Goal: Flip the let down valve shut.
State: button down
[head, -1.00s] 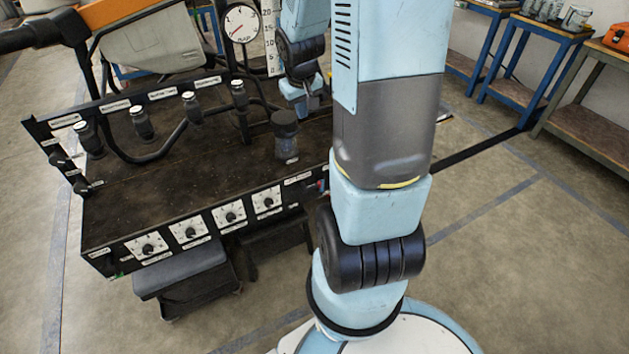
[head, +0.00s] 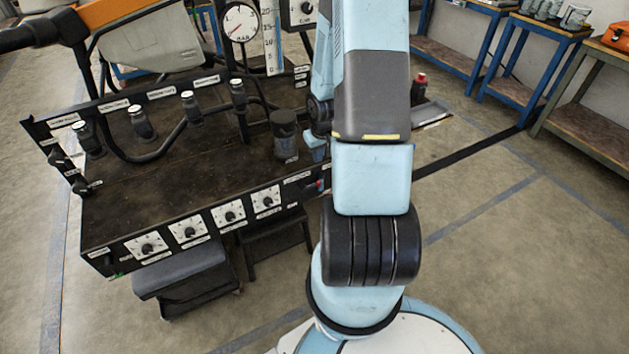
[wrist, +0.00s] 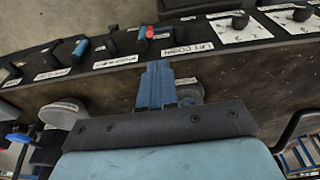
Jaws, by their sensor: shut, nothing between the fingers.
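In the wrist view my gripper (wrist: 156,88) is shut and empty, its blue fingers together, pointing at the edge of the bench. Just beyond its tips is a white label (wrist: 187,49) that seems to read LET DOWN. A small lever with a red end (wrist: 147,32) stands to the left of that label. A blue-ended lever (wrist: 80,48) is further left. I cannot tell for certain which lever belongs to the label, or its exact position. No lever is visibly touched.
The black bench (head: 150,200) carries dials (head: 230,215) along its front and several nozzles (head: 140,122) at the back. A dark cup (head: 285,135) stands near its right side. A gauge (head: 241,23) rises behind. Open floor lies to the right.

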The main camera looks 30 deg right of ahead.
aim_at(314, 185)
jog(key=shift+f, duration=0.3)
jog(key=shift+w+d+f, duration=0.1)
jog(key=shift+w+f, duration=0.35)
jog(key=shift+f, duration=1.85)
jog(key=shift+w+d+f, duration=0.1)
jog(key=shift+w+f, duration=0.3)
jog(key=shift+f, duration=1.85)
jog(key=shift+w+f, duration=0.45)
jog(key=shift+f, duration=1.85)
